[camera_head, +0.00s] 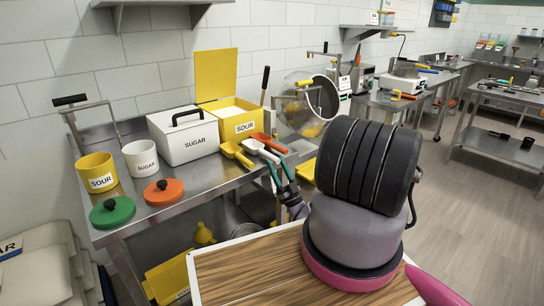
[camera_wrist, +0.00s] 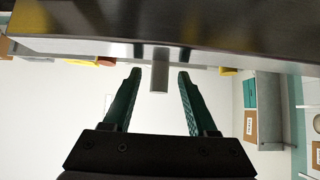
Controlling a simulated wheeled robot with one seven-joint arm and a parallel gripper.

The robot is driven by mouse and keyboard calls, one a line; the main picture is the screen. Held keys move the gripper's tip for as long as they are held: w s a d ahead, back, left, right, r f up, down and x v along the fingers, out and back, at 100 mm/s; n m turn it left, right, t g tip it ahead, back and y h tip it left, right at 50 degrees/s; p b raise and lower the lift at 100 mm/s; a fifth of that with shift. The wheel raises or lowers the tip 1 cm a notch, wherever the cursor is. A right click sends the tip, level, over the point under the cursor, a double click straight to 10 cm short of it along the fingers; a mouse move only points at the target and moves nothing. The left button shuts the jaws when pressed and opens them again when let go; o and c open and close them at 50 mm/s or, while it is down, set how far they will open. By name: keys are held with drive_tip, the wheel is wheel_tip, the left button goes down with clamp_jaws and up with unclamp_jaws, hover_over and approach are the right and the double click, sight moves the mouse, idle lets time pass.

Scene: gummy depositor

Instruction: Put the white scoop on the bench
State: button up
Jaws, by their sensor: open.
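The white scoop (camera_head: 262,149) lies on the steel bench (camera_head: 190,208), near its right front edge, between a yellow scoop (camera_head: 238,153) and an orange-red scoop (camera_head: 269,142). Its handle end points toward my gripper. My gripper (camera_head: 279,168) has green fingers and is open, just off the bench edge beside the scoops. In the wrist view the fingers (camera_wrist: 159,78) stand apart on either side of a pale grey rounded end, which looks like a scoop handle; I cannot tell whether it is the white one. Neither finger visibly touches it. The bench edge (camera_wrist: 200,52) crosses the top there.
A round machine (camera_head: 300,105) stands right of the boxes. Open floor (camera_head: 465,210) lies right.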

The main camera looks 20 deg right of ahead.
drive_tip(key=v, duration=0.5)
drive_tip(key=shift+s+d+f, duration=0.1)
drive_tip(key=shift+s+f, duration=0.15)
drive_tip(key=shift+s, duration=0.1)
